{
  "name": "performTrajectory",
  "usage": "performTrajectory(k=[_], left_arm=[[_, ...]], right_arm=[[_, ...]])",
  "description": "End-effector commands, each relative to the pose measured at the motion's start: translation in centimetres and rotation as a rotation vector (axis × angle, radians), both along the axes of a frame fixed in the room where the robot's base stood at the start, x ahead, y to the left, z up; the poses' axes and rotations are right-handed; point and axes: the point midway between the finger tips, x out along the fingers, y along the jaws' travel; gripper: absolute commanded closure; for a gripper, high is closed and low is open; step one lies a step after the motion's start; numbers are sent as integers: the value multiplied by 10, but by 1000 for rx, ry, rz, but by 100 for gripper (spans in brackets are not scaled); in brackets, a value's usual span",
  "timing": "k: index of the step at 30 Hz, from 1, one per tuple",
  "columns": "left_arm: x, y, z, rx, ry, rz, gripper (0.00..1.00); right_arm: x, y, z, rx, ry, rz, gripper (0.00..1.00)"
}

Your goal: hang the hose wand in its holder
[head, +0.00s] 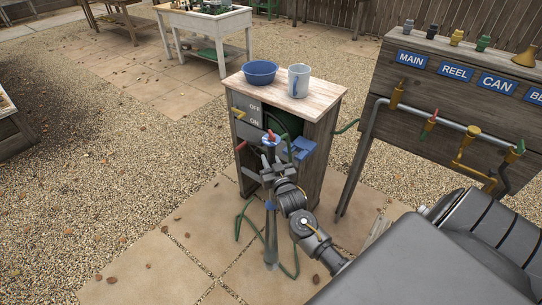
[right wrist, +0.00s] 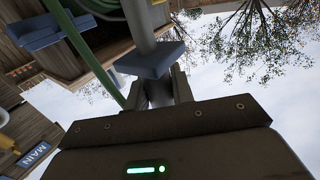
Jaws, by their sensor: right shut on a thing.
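The hose wand (head: 271,240) is a grey tube with a blue collar, and it hangs nearly upright in front of the reel cabinet. My right gripper (head: 268,172) is shut on its upper part. In the right wrist view the fingers (right wrist: 160,92) close on the wand just beside its blue collar (right wrist: 150,60). The blue holder (head: 299,149) is on the cabinet's side, a little right of the gripper and apart from the wand. A blue bracket, apparently the holder, also shows in the right wrist view (right wrist: 45,33). My left gripper is out of view.
The cabinet (head: 325,150) carries a blue bowl (head: 260,72) and a mug (head: 299,80). A green hose (head: 293,262) loops below the wand. A pipe board with labelled taps (head: 450,95) stands at right. Open paving and gravel lie left.

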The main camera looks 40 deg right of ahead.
Motion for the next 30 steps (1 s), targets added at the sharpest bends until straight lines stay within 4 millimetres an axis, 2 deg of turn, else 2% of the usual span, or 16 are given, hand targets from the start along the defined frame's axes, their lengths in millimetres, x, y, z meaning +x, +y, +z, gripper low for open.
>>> performTrajectory(k=[11,30], left_arm=[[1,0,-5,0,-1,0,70],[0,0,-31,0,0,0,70]], right_arm=[[3,-11,-3,-3,-4,-5,100],[16,-54,-11,-4,-3,-5,100]])
